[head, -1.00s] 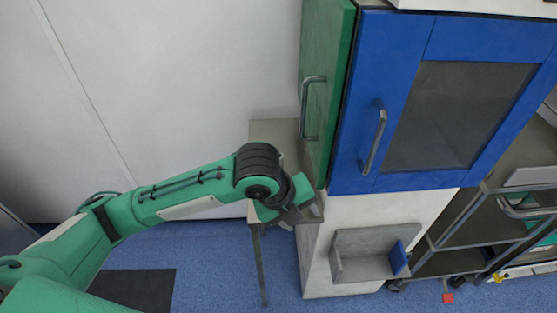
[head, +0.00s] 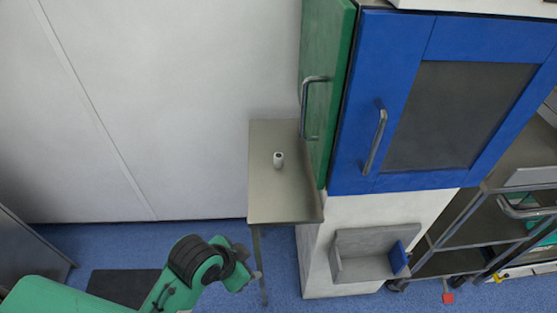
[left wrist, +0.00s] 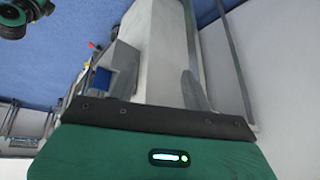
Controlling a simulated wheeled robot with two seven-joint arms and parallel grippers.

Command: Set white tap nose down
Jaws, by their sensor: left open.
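The white tap (head: 278,160) stands as a small white cylinder on the narrow grey side table (head: 265,207), with a dark opening facing up. It is too small to tell which end is its nose. My left gripper (head: 251,276) is in front of and below the table, clear of the tap. In the left wrist view its fingers (left wrist: 150,75) are apart with nothing between them. The tap is not visible in that view. My right gripper is not in view.
A cabinet with a green side door (head: 325,110) and a blue glazed door (head: 372,45) stands directly right of the table. A white wall (head: 150,100) lies behind. A grey wall holder (head: 365,260) is on the cabinet base. Blue floor is open at the front.

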